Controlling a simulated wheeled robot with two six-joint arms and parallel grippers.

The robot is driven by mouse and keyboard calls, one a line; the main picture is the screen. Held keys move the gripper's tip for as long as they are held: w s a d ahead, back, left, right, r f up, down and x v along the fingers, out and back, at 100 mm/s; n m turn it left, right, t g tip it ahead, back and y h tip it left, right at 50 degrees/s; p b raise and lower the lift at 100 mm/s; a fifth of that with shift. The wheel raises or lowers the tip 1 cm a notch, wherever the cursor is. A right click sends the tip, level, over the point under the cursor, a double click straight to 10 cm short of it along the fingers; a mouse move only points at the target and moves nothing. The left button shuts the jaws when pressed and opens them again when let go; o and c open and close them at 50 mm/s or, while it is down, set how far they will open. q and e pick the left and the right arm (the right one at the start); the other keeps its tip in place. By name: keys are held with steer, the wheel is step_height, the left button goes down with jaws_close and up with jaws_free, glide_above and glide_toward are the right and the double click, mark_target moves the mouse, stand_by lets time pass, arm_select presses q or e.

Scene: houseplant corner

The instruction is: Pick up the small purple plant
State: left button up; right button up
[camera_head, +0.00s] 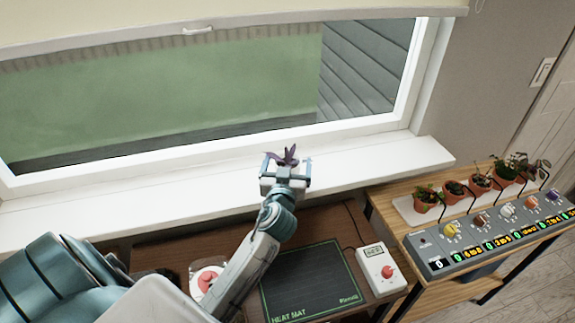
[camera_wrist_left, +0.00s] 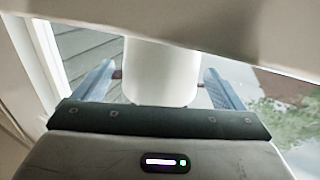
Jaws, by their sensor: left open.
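The small purple plant (camera_head: 289,154) shows its dark purple leaves at the windowsill's front part in the head view. Its pot is hidden there by my gripper. My left gripper (camera_head: 287,168) is open, with its two blue fingers on either side of the plant. In the left wrist view, a white cylindrical pot (camera_wrist_left: 162,72) stands between the open fingers (camera_wrist_left: 160,85), with a gap visible on each side. The leaves do not show in that view. My right gripper is not in view.
The white windowsill (camera_head: 150,203) is otherwise clear. Below it, a dark table holds a heat mat (camera_head: 310,280), a white box with a red knob (camera_head: 381,268) and a white dish (camera_head: 198,268). At right, several potted plants stand on a white tray (camera_head: 406,206) behind a grey control panel (camera_head: 445,262).

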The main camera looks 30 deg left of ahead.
arm_select(q)
steer(key=shift+w+a+f, duration=0.1)
steer(key=shift+w+a, duration=0.15)
steer(key=shift+w, duration=0.25)
steer(key=shift+s, duration=0.1)
steer(key=c, duration=1.1)
steer(key=shift+c, duration=0.4)
steer(key=shift+r, duration=0.2)
